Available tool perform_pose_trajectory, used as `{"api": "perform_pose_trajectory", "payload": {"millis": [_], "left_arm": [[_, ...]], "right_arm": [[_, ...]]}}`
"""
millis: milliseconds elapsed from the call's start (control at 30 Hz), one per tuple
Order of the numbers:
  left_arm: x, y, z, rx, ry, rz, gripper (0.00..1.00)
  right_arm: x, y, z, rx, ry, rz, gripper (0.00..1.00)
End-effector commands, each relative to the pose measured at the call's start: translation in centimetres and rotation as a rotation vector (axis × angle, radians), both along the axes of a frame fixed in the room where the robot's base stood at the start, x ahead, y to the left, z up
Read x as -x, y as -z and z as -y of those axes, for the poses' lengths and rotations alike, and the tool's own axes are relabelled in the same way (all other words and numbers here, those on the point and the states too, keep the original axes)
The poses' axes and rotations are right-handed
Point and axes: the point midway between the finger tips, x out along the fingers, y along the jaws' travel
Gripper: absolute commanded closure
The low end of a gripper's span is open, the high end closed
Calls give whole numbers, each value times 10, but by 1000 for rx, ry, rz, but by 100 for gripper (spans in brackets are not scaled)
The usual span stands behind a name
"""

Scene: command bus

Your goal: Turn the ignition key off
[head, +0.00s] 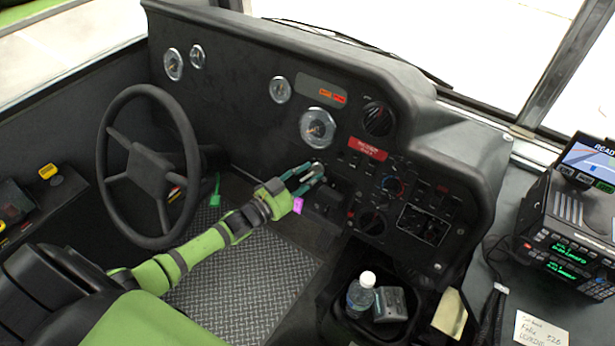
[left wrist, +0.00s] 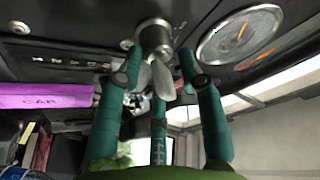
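The ignition key (left wrist: 163,80) is a silver key that sticks out of a round metal lock (left wrist: 153,35) on the underside of the dashboard in the left wrist view. In the left wrist view my left gripper (left wrist: 158,58) has one finger on each side of the key and a third behind. The fingers stand apart, with small gaps to the key. A pink tag (head: 298,206) lettered CAR hangs beside the gripper. My right gripper is not in view.
The steering wheel (head: 150,165) stands left of my arm. The dashboard (head: 235,75) carries gauges, switches and knobs around the fingers. A water bottle (head: 360,294) stands in a bin at the lower right. A radio unit (head: 572,225) sits at the far right.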

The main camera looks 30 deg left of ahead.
Motion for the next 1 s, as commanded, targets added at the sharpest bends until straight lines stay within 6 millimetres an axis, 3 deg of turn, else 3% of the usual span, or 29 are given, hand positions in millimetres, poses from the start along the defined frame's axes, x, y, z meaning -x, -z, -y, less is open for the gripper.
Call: {"api": "perform_pose_trajectory", "payload": {"millis": [100, 200, 667, 1000], "left_arm": [[0, 0, 0, 1, 0, 0, 66], [0, 0, 0, 1, 0, 0, 100], [0, -2, 0, 64, -23, -4, 100], [-1, -5, 0, 302, -111, -35, 100]], "right_arm": [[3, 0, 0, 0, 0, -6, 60], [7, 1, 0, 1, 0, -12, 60], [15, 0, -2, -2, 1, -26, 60], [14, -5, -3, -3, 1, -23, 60]]}}
